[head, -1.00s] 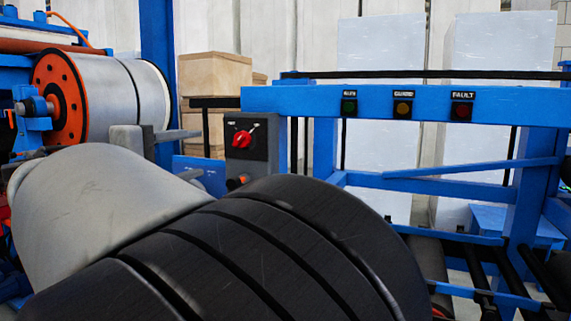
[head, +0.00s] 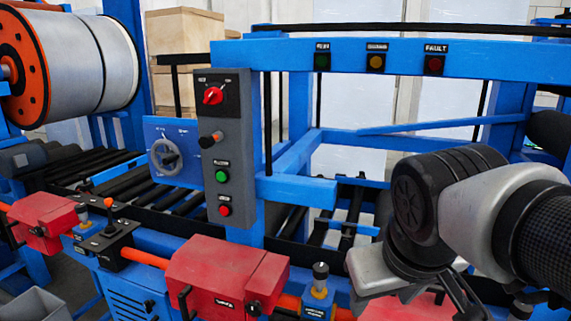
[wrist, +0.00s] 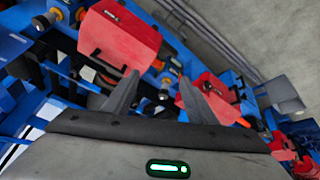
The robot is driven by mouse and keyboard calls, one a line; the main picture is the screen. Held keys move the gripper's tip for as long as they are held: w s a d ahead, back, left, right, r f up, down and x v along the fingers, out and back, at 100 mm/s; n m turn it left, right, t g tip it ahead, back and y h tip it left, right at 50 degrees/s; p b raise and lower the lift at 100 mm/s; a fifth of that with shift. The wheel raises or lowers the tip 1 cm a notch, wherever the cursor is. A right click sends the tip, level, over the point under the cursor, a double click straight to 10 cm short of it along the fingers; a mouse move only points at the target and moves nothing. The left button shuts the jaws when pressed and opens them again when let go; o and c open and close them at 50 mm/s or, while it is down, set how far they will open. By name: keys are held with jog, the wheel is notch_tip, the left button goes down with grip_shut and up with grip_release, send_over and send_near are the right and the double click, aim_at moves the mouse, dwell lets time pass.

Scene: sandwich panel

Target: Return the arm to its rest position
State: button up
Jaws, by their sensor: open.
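My arm shows at the right of the head view, folded in front of the blue frame. My gripper (wrist: 158,97) shows in the wrist view, its two dark fingers spread apart with nothing between them. It points toward the red boxes and orange pipe of the machine, and I cannot tell how far off they are. In the head view the fingers are mostly hidden at the lower right edge, below the grey wrist link.
A grey control panel (head: 223,150) with a red knob stands mid-view. Red boxes (head: 225,275) line the machine's front. Rollers (head: 130,185) run behind them. A blue beam (head: 380,62) with lamps crosses above. A steel coil (head: 92,62) is at upper left. A grey bin (head: 35,303) sits lower left.

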jog(key=s+r+m+p, duration=0.1)
jog(key=s+r+p, duration=0.2)
jog(key=r+p, duration=0.9)
jog(key=p, duration=0.3)
jog(key=shift+r+m+y, duration=0.3)
jog(key=shift+r+m, duration=0.1)
jog(key=shift+s+a, duration=0.1)
